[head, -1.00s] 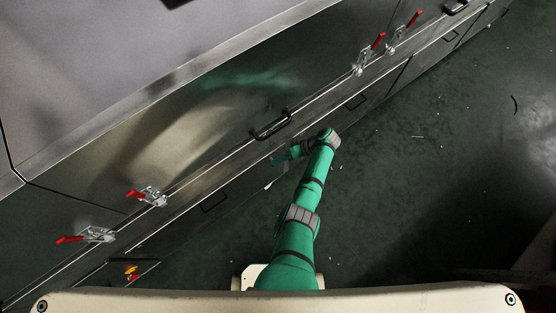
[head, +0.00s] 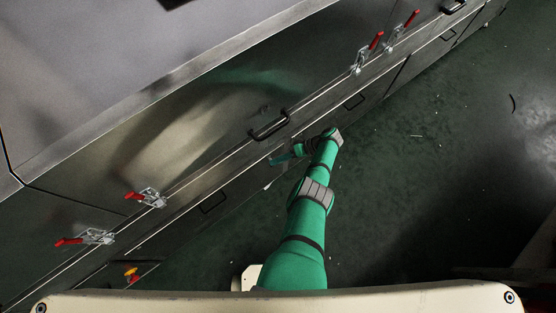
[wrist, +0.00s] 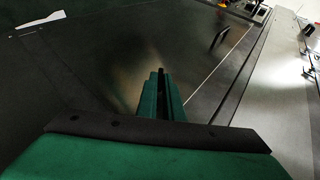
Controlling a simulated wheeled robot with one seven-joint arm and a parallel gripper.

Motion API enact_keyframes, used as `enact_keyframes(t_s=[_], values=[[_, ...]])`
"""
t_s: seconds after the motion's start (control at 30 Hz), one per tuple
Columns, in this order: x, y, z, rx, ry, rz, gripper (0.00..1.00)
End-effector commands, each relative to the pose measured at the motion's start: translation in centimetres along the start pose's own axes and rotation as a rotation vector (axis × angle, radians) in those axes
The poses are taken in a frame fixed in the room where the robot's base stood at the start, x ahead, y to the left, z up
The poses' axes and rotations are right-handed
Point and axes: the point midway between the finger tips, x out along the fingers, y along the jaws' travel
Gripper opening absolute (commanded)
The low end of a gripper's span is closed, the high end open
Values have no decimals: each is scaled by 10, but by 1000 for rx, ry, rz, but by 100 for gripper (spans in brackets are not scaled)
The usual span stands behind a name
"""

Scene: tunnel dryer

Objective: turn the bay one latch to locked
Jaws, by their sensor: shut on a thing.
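My gripper (head: 277,160) is at the lower front face of the dryer, below the long black door handle (head: 269,125). In the wrist view its two green fingers (wrist: 160,92) are close together, with a narrow dark piece between them. A small pale piece (head: 268,186) shows just below the gripper in the head view.
Red-handled clamps stand along the ledge at left (head: 150,197) and upper right (head: 362,58). A lower panel has a black handle (head: 214,201). A yellow and red control (head: 131,273) sits at lower left. The dark green floor (head: 430,170) to the right is mostly clear.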

Motion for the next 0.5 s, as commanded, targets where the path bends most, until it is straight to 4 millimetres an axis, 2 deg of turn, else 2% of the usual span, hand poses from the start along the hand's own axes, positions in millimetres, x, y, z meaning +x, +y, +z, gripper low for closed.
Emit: enact_keyframes(t_s=[0.3, 0.33, 0.4, 0.5], values=[[-2, 1, -4, -3, 8, 6, 0], [-2, 1, -4, -3, 8, 6, 14], [-2, 1, -4, -3, 7, 6, 26], [-1, 1, -2, -2, 5, 4, 26]])
